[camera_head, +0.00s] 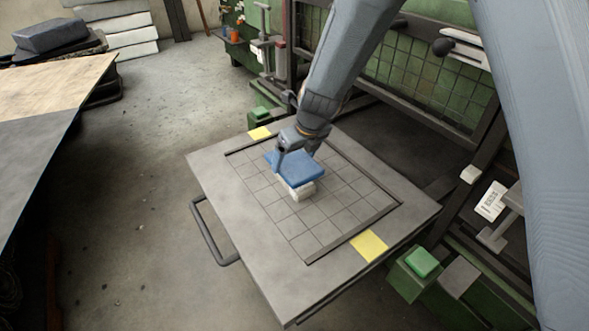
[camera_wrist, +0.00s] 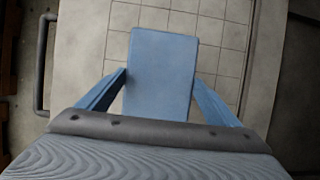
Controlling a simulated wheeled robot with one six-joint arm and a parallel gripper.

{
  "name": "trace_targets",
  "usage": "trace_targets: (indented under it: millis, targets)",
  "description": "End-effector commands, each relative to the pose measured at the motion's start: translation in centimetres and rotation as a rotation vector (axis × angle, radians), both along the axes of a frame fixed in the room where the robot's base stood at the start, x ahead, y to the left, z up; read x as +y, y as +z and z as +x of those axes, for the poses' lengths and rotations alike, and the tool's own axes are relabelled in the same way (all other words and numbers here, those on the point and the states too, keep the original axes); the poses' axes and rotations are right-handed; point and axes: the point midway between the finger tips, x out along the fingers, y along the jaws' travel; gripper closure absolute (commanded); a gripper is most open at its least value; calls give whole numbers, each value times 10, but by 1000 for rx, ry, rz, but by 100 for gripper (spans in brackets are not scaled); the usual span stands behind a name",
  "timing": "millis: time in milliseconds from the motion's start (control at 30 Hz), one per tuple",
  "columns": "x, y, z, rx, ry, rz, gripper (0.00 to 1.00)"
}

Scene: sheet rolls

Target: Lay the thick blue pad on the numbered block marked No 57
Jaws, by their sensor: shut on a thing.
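The thick blue pad (camera_head: 300,168) is held flat at the middle of the gridded table. It also shows in the wrist view (camera_wrist: 161,72) between my two blue fingers. My gripper (camera_head: 282,160) is shut on the pad from above, one finger at each side (camera_wrist: 161,82). A whitish block (camera_head: 301,192) stands directly under the pad, and its top is hidden. I cannot tell whether the pad touches the block or hovers just above it. No number is readable on the block.
The grey table (camera_head: 240,185) has a gridded area, bare around the block. Two yellow patches (camera_head: 369,245) lie near its edges, and a dark handle (camera_head: 208,235) sticks out at left. Green machinery (camera_head: 425,85) stands behind. A wooden-topped bench (camera_head: 50,85) is at far left.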

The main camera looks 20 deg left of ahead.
Motion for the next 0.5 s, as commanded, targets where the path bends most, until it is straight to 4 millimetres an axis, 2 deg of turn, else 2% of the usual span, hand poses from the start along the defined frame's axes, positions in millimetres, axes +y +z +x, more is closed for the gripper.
trace_targets:
  millis: [267, 500]
  targets:
    - [1, -35, 0, 2, 1, -1, 38]
    - [1, -36, -1, 1, 2, -1, 38]
